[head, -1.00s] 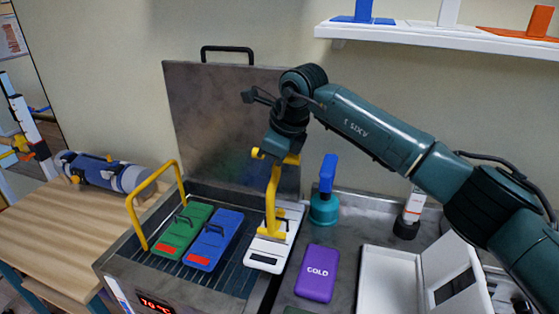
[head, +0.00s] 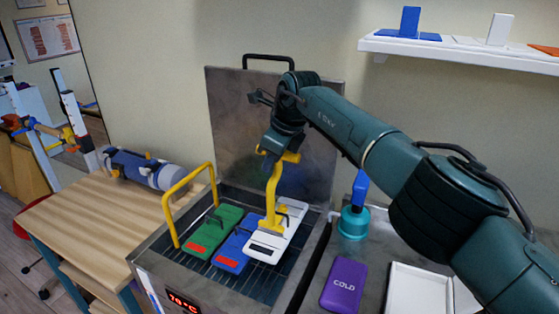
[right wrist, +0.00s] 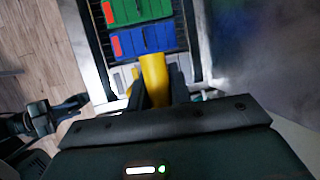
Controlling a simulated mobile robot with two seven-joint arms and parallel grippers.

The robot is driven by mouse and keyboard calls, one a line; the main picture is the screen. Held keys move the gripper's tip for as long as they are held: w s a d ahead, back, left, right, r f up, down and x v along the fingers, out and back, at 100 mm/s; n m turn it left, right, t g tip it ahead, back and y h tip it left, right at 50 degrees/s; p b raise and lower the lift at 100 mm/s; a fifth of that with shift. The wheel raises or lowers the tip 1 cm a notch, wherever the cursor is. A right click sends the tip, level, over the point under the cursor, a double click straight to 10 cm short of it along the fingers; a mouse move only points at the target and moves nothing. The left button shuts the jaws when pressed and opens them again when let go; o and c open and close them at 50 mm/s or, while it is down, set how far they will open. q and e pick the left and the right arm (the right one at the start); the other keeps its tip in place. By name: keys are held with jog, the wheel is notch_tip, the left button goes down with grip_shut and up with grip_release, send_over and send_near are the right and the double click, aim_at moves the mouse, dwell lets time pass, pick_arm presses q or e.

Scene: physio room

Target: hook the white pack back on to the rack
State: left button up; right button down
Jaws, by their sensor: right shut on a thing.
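The white pack (head: 288,241) is tilted over the right part of the open steel bath, its left edge overlapping the blue pack (head: 231,254). A yellow hook tool (head: 272,190) runs down to it, its foot at the pack's middle. My right gripper (head: 279,154) is shut on the top of this tool. In the right wrist view the yellow shaft (right wrist: 154,78) stands between its dark fingers. The rack (head: 262,287) of bars lies in the bath, with the green pack (head: 214,230) and blue pack on it. The tool and arm hide part of the white pack's contact.
A yellow rail (head: 168,222) stands at the bath's left, and the raised lid (head: 232,120) behind. Right of the bath are a teal pot (head: 352,224) with a blue top, a purple COLD pack (head: 344,285) and a white tray (head: 408,290). A wooden table (head: 90,215) stands left.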

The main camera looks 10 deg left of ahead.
jog(key=shift+a, duration=0.2)
jog(key=shift+w, duration=0.1)
notch_tip(320, 180, down, 5)
jog(key=b, duration=0.2)
jog(key=shift+b, duration=0.4)
dwell(0.4)
dwell(2.2)
jog(key=shift+f+b, duration=1.85)
jog(key=shift+f, duration=1.5)
jog(key=shift+s, duration=0.2)
